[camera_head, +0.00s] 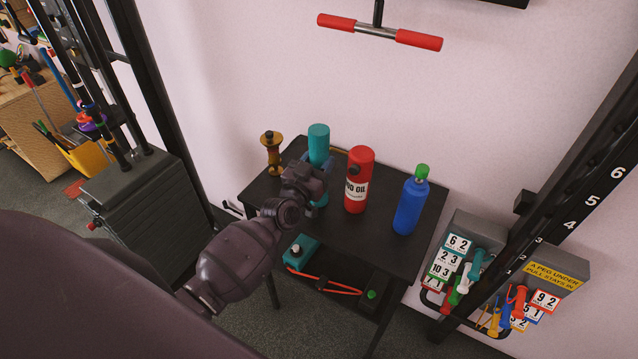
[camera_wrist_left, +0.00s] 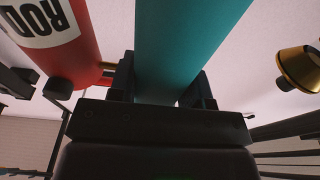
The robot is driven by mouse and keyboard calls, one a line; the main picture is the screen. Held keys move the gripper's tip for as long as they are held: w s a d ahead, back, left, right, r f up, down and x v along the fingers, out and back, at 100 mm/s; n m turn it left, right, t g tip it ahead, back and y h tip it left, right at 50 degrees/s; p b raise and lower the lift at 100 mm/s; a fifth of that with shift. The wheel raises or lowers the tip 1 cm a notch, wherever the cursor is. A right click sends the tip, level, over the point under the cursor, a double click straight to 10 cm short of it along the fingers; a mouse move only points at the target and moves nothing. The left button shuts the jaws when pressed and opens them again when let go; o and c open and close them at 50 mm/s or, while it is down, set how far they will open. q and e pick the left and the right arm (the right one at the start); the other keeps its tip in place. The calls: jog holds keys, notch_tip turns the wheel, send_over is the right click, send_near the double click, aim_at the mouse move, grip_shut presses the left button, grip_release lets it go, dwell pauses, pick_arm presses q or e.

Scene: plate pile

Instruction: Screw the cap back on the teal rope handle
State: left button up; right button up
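A teal cylinder (camera_head: 318,140) stands upright on the small black table (camera_head: 418,235). I take it for the teal rope handle; its top looks flat and teal. My left gripper (camera_head: 307,185) is at its lower part, in front of it. In the left wrist view the teal cylinder (camera_wrist_left: 185,40) fills the space between the fingers (camera_wrist_left: 157,90), which look closed against its sides. I cannot pick out a loose cap for certain; a small green piece (camera_head: 371,294) lies on the lower shelf. My right gripper is not in view.
A red bottle (camera_head: 360,165) stands close right of the teal cylinder, and a blue bottle (camera_head: 411,207) with a green top farther right. A gold-brown piece (camera_head: 272,150) stands to the left. A teal box (camera_head: 300,250) is on the lower shelf. Bare tabletop lies between the bottles.

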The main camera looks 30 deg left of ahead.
aim_at(313, 145)
pick_arm(q)
jog(key=c, duration=0.7)
jog(key=shift+r, duration=0.2)
grip_shut()
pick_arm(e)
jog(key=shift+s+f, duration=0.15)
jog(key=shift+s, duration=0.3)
pick_arm(q)
jog(key=shift+s+r, duration=0.2)
jog(key=shift+r, duration=0.1)
notch_tip(313, 145, up, 6)
jog(key=shift+r+p, duration=0.2)
jog(key=shift+p, duration=0.55)
jog(key=shift+s+f, duration=0.15)
jog(key=shift+s, duration=0.2)
jog(key=s+b, duration=0.1)
jog(key=s, duration=1.8)
jog(key=shift+a, duration=0.3)
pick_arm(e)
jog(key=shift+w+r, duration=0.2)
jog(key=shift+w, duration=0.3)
pick_arm(q)
jog(key=shift+w, duration=0.1)
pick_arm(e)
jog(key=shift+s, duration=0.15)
